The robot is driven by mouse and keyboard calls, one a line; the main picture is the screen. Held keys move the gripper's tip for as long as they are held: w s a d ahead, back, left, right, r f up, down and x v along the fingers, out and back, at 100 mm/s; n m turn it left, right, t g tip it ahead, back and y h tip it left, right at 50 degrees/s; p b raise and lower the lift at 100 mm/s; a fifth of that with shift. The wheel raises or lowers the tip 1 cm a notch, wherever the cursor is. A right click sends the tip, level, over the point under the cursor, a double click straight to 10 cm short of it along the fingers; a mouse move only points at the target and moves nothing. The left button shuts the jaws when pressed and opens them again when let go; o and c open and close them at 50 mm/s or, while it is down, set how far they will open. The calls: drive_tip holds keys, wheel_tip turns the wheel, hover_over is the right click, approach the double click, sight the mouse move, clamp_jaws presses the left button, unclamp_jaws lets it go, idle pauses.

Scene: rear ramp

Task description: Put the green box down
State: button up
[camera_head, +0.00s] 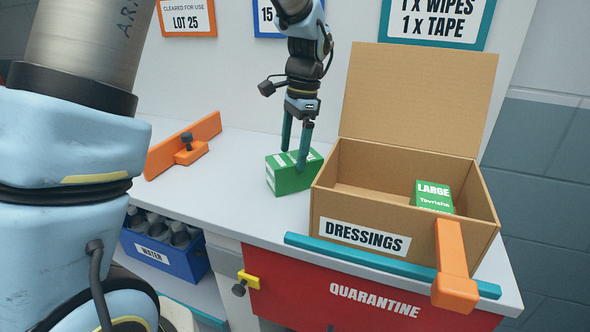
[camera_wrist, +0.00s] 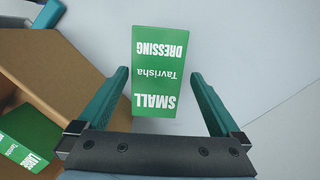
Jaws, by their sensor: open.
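A green box (camera_head: 287,174) rests on the light worktop, left of the cardboard box. In the wrist view its label (camera_wrist: 158,72) reads SMALL DRESSING Tavrisha. My gripper (camera_head: 294,150) is above and around it, with teal fingers pointing down. In the wrist view my gripper (camera_wrist: 160,85) is open, one finger on each side of the green box, with a gap showing at both sides. The near finger hides part of the box in the head view.
An open cardboard box labelled DRESSINGS (camera_head: 330,206) stands to the right, holding another green box marked LARGE (camera_head: 433,195). An orange stop (camera_head: 184,146) lies to the left. A teal bar (camera_head: 360,258) and orange clamp (camera_head: 453,265) sit at the front. Worktop behind is clear.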

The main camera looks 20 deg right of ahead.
sight(293, 170)
drive_tip(key=shift+s+a+f+p, duration=0.1)
drive_tip(key=shift+f+p, duration=0.35)
drive_tip(key=shift+f, duration=0.95)
drive_tip(key=shift+s+a+f+p, duration=0.1)
drive_tip(key=shift+f+p, duration=0.35)
drive_tip(key=shift+f, duration=0.9)
drive_tip(key=shift+c, duration=0.2)
drive_tip(key=shift+r, duration=0.1)
clamp_jaws()
